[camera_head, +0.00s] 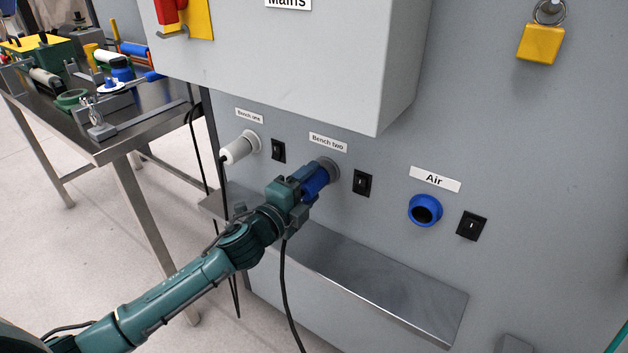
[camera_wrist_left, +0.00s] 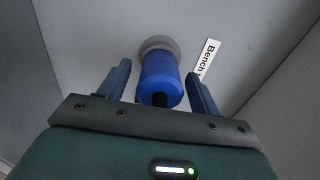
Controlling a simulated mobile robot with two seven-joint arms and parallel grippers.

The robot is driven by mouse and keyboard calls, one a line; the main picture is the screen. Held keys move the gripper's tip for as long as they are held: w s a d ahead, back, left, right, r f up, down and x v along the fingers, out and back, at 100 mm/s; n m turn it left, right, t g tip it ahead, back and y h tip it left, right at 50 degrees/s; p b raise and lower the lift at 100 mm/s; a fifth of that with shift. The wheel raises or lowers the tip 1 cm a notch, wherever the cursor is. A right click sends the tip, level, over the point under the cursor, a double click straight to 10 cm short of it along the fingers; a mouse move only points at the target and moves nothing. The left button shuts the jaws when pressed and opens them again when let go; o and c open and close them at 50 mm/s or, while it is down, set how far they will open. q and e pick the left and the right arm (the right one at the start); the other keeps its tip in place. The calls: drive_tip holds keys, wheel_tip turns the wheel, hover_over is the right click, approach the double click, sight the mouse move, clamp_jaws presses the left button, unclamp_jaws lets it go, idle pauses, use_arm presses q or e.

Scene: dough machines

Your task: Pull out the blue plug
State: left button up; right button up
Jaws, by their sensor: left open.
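The blue plug (camera_head: 315,181) sits in the grey round socket (camera_head: 331,168) under the "Bench two" label on the grey panel. It also shows in the left wrist view (camera_wrist_left: 160,80), in its socket between the two fingers. My left gripper (camera_head: 304,187) is at the plug, with its open fingers on either side of it. In the left wrist view the left gripper (camera_wrist_left: 160,85) shows a gap between each finger and the plug. A black cable (camera_head: 284,285) hangs down below the gripper. My right gripper is not in view.
A white plug (camera_head: 238,149) sits under "Bench one" to the left. Black switches (camera_head: 362,183) and a blue air port (camera_head: 425,210) are to the right. A metal shelf (camera_head: 400,290) juts out below. The grey mains box (camera_head: 290,60) overhangs above.

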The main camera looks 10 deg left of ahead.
use_arm(q)
drive_tip(key=shift+p, duration=0.35)
idle(0.3)
drive_tip(key=shift+c, duration=0.5)
drive_tip(key=c, duration=1.1)
drive_tip(key=o, duration=0.6)
drive_tip(key=c, duration=0.5)
drive_tip(key=shift+s+a, duration=0.15)
drive_tip(key=shift+s, duration=0.25)
drive_tip(key=shift+v, duration=1.2)
